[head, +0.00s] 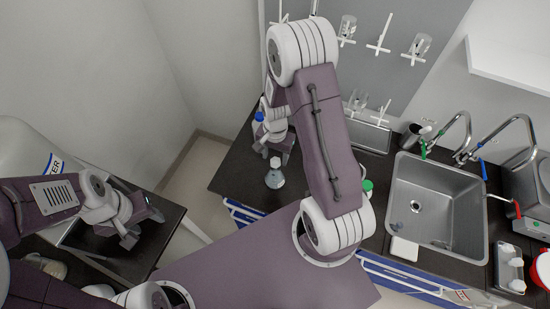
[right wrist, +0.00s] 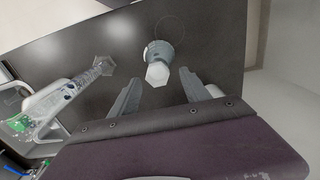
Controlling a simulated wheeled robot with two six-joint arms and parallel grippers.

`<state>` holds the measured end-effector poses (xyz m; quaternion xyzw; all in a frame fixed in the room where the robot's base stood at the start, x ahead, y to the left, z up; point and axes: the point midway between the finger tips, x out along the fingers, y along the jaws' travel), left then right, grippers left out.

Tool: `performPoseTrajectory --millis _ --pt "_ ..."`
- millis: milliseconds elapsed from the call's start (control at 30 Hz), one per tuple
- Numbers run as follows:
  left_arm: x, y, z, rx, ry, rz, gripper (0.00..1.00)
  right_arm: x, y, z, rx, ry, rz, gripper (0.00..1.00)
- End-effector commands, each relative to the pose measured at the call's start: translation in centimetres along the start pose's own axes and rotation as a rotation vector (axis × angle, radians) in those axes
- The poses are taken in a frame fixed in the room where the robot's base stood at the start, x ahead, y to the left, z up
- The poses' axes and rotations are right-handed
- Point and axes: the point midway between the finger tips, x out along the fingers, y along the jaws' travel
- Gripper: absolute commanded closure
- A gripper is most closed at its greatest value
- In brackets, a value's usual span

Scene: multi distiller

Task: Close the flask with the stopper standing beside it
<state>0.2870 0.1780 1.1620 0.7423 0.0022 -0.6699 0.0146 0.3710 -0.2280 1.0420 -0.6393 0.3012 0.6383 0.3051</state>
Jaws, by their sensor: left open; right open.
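A small flask (head: 275,179) with a blue-grey body stands on the dark counter. It also shows in the right wrist view (right wrist: 161,50). A white, faceted piece that looks like the stopper (right wrist: 157,73) sits at the top of the flask; I cannot tell how deeply it is seated. No separate stopper is visible beside the flask. My right gripper (head: 274,153) is just behind the flask in the head view. Its fingers (right wrist: 157,92) are open, one on each side of the white top, apparently not touching it. My left gripper (head: 137,228) is open and empty, far left over another dark surface.
A tall clear vessel with a faceted base (right wrist: 103,66) stands near the flask. A blue-capped item (head: 259,116) is behind my right gripper. A green-lidded item (head: 367,186) is right of my right arm. The sink (head: 435,205) lies further right.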

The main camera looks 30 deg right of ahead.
Motion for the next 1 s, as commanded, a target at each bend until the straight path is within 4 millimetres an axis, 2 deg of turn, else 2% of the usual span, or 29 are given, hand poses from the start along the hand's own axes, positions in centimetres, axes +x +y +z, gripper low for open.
performPoseTrajectory --millis 200,400,567,1000 --pt "0.9 0.0 0.1 0.000 0.000 0.000 0.52 -4.1 -0.1 -0.1 0.000 0.006 -0.005 0.45" --pt "1.3 0.0 0.1 0.000 0.000 0.000 0.52 -6.8 0.0 0.1 0.000 0.004 -0.002 0.45" --pt "1.3 0.0 0.1 0.000 0.000 0.000 0.52 -7.5 0.0 0.1 0.000 0.001 0.000 0.45" --pt "1.2 0.0 0.1 0.000 0.000 0.000 0.52 -7.4 0.0 0.1 0.000 0.001 0.000 0.45"
